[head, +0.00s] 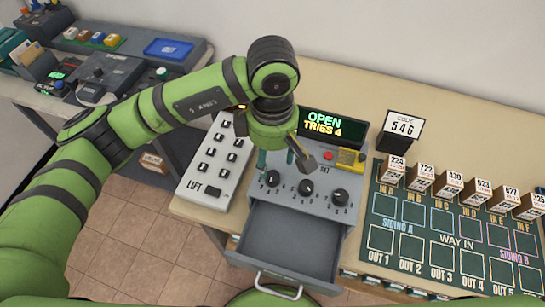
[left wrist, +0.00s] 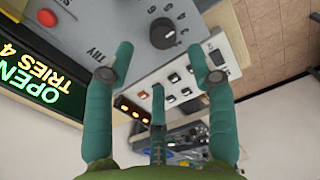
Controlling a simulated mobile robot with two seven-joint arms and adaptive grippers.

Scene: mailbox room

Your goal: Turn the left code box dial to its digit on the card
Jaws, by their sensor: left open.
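The grey code box (head: 318,208) carries three black dials in a row: the left dial (head: 272,178), the middle dial (head: 306,187) and the right dial (head: 340,197). Its display (head: 323,127) reads OPEN, TRIES 4. The card (head: 402,125) reads CODE 546. My left gripper (head: 286,160) is open and empty above the back left of the box, apart from the left dial. In the left wrist view its fingers (left wrist: 160,80) are spread, with one dial (left wrist: 165,33) beyond them. The dial settings are too small to read. My right gripper is not seen.
The box's drawer (head: 290,240) is pulled out, with its handle at the front. A white LIFT button panel (head: 213,165) stands close on the left. A red button (head: 328,156) and yellow part are behind the dials. A green siding board (head: 450,235) with small card boxes lies right.

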